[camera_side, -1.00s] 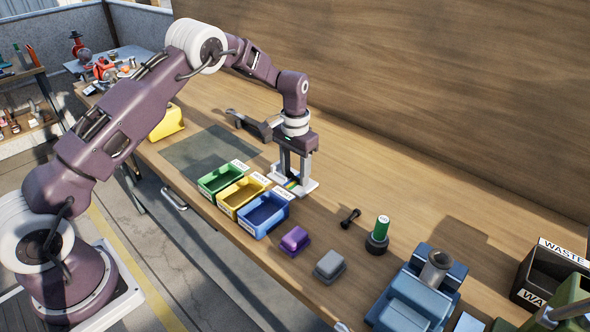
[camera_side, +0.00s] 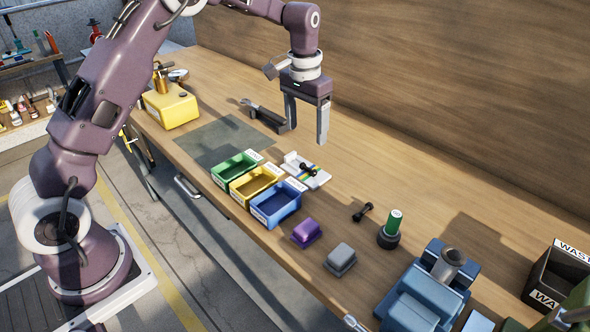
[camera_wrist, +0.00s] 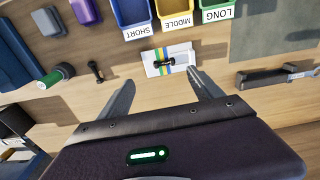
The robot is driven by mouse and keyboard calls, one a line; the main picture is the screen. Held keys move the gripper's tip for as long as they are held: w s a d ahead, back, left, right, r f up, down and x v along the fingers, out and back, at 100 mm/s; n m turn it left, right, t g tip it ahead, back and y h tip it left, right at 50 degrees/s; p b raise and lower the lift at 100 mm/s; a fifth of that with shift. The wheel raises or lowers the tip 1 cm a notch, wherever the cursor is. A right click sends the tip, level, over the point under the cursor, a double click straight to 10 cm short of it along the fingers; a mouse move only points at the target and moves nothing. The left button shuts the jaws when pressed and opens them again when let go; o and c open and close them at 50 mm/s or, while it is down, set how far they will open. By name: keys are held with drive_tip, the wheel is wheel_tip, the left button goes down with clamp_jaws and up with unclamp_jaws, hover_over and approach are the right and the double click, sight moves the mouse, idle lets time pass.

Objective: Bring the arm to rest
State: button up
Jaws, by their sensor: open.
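My gripper (camera_side: 306,132) is open and empty. It hangs above the bench, behind a white plate with coloured stripes (camera_side: 318,180). The wrist view shows both fingers (camera_wrist: 162,82) spread apart with nothing between them. A small black dumbbell-shaped piece (camera_side: 308,169) lies on the striped plate, clear of the fingers; it also shows in the wrist view (camera_wrist: 164,62).
Green (camera_side: 234,168), yellow (camera_side: 253,185) and blue (camera_side: 275,204) bins stand in front of the plate. Purple (camera_side: 306,232) and grey (camera_side: 340,260) blocks, a second black piece (camera_side: 362,212), a green-topped cylinder (camera_side: 392,228) and a blue vise (camera_side: 422,295) stand to the right.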

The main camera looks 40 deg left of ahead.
drive_tip(key=s+d+r+t, duration=0.2)
drive_tip(key=s+d+r, duration=0.1)
drive_tip(key=s+r, duration=1.25)
drive_tip(key=s+d+f+t, duration=0.2)
drive_tip(key=s+t, duration=0.1)
drive_tip(key=s, duration=1.6)
drive_tip(key=shift+s+f, duration=0.2)
drive_tip(key=shift+s, duration=0.1)
drive_tip(key=shift+d, duration=0.1)
